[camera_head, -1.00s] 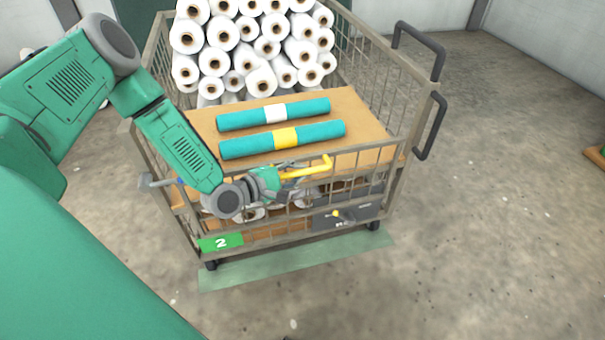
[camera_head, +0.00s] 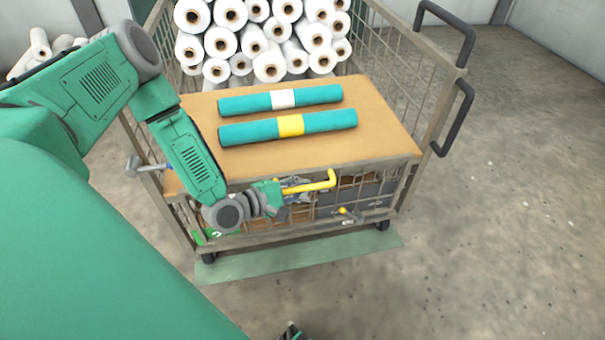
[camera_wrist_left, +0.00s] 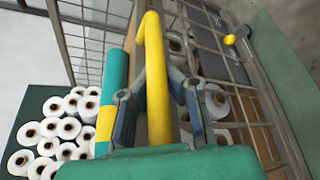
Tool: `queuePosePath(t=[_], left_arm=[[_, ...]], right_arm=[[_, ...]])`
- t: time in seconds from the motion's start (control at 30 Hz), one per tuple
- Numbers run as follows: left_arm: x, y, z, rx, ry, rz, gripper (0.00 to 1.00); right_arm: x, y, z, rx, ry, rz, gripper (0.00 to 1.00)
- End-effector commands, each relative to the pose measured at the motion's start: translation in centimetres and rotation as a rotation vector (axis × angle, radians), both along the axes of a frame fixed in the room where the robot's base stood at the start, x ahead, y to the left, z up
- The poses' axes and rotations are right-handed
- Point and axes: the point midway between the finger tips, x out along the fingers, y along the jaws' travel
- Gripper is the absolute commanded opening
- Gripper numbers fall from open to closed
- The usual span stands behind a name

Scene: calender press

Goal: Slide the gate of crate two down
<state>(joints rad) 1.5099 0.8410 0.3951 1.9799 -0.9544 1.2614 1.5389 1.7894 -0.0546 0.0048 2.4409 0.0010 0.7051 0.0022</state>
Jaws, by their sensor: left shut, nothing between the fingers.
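Crate two is a wire-mesh cart; its front gate (camera_head: 375,166) has its top rail near the level of the brown board. The green number plate (camera_head: 212,234) is partly hidden by my left arm. My left gripper (camera_head: 290,194) is shut in front of the gate. A yellow L-shaped bar (camera_head: 312,186) extends rightward from it, its bent end just below the gate's rail. In the left wrist view the bar (camera_wrist_left: 157,80) runs along the fingers; I cannot tell what it is fixed to. A small dark part of my right gripper (camera_head: 291,333) shows at the bottom edge.
Two teal rolls (camera_head: 318,93) (camera_head: 335,121), banded white and yellow, lie on the brown board (camera_head: 375,115). White rolls (camera_head: 270,65) are stacked behind. A yellow knob (camera_head: 342,210) sits low on the front. Dark handles (camera_head: 462,115) stick out right. The floor at right is clear.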

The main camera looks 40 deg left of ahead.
Motion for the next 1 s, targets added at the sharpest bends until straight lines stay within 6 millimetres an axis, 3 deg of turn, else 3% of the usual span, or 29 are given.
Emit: queuePosePath(t=[0.03, 0.1, 0.13, 0.43, 0.8, 1.0], left_arm=[[-0.7, -1.8, 0.2, -0.016, 0.006, -0.046, 0.07], [-0.7, -1.8, 0.2, -0.015, 0.005, -0.047, 0.32], [-0.7, -1.8, 0.2, -0.016, 0.006, -0.046, 0.34], [-0.9, -0.8, 0.0, -0.018, 0.005, -0.035, 0.34], [-6.1, 0.7, 1.4, -0.015, 0.005, -0.039, 0.34], [-7.3, 0.9, 1.8, -0.013, 0.004, -0.042, 0.34]], right_arm=[[0.0, 0.0, 0.0, 0.0, 0.0, 0.0, 0.4], [0.0, 0.0, 0.0, 0.0, 0.0, 0.0, 0.4], [0.0, 0.0, 0.0, 0.0, 0.0, 0.0, 0.4], [-0.1, 0.0, 0.1, 0.0, -0.002, 0.0, 0.4], [-0.1, 0.0, 0.0, 0.001, -0.002, 0.0, 0.4], [-0.1, -0.1, 0.0, 0.003, -0.002, 0.0, 0.4]])
